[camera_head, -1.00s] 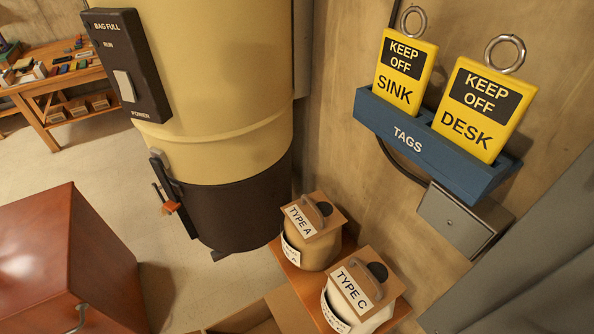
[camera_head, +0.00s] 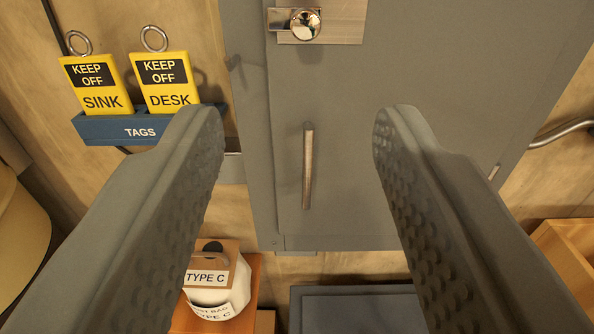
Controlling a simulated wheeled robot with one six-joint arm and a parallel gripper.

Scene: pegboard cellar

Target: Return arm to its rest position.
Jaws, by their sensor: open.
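My gripper (camera_head: 298,135) is open, its two grey fingers spread wide at the left and right with nothing between them. Beyond the gap stands a grey cabinet door (camera_head: 350,120) with a vertical bar handle (camera_head: 308,165) and a round metal knob (camera_head: 304,24) on a latch plate above it. I cannot tell how far the fingertips are from the door; no contact shows. The rest of my arm is out of view.
A blue TAGS holder (camera_head: 105,128) on the wall at left holds yellow KEEP OFF SINK (camera_head: 101,101) and KEEP OFF DESK (camera_head: 167,96) tags. Below, a TYPE C bag (camera_head: 222,294) sits on a wooden shelf. A grey surface (camera_head: 355,312) lies below the cabinet.

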